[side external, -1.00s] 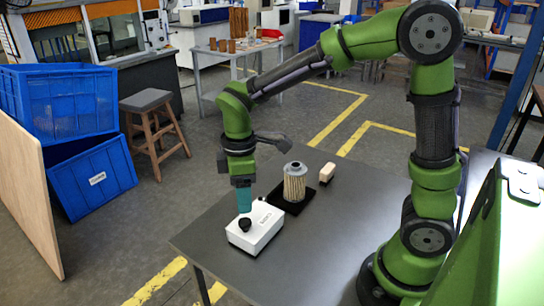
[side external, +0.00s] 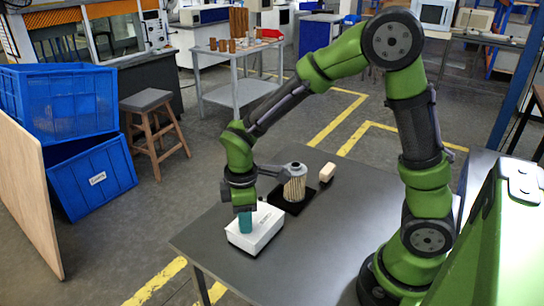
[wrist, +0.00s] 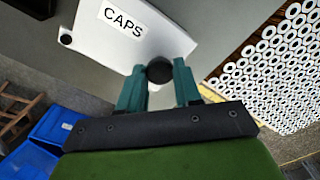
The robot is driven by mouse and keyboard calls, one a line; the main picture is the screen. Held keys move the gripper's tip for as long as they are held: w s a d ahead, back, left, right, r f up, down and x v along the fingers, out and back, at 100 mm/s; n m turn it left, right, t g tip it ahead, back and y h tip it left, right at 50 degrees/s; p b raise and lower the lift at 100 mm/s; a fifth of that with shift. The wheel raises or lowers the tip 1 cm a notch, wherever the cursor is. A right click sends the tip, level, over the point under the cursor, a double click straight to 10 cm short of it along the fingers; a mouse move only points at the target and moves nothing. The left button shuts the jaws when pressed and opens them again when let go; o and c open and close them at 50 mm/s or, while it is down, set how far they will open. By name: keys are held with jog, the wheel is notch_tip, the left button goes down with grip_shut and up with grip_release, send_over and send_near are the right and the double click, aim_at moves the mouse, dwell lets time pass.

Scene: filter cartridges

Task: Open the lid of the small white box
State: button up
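The small white box (side external: 257,232) stands near the left corner of the dark table, and its lid lies flat and closed. In the wrist view the white lid (wrist: 92,42) carries a CAPS label. A round black knob (wrist: 160,70) sits near one edge of the lid. My gripper (side external: 246,229) points down over the box and hides the knob in the side view. In the wrist view my gripper's teal fingers (wrist: 159,67) stand on either side of the knob, close to it. I cannot tell whether they press on it.
A pleated filter cartridge (side external: 294,184) stands on a black base (side external: 301,202) just behind the box. The table (side external: 300,255) is clear in front and right of the box. Blue crates (side external: 95,180) stand on the floor at left.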

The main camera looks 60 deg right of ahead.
grip_shut()
jog(key=shift+w, duration=0.15)
jog(key=shift+w+a+m, duration=0.25)
jog(key=shift+w+m, duration=0.85)
jog(key=shift+m, duration=0.1)
jog(key=w+d+m, duration=0.8)
jog(key=w+m, duration=0.3)
jog(key=m, duration=0.5)
jog(key=shift+w+d, duration=0.15)
jog(key=shift+w, duration=0.25)
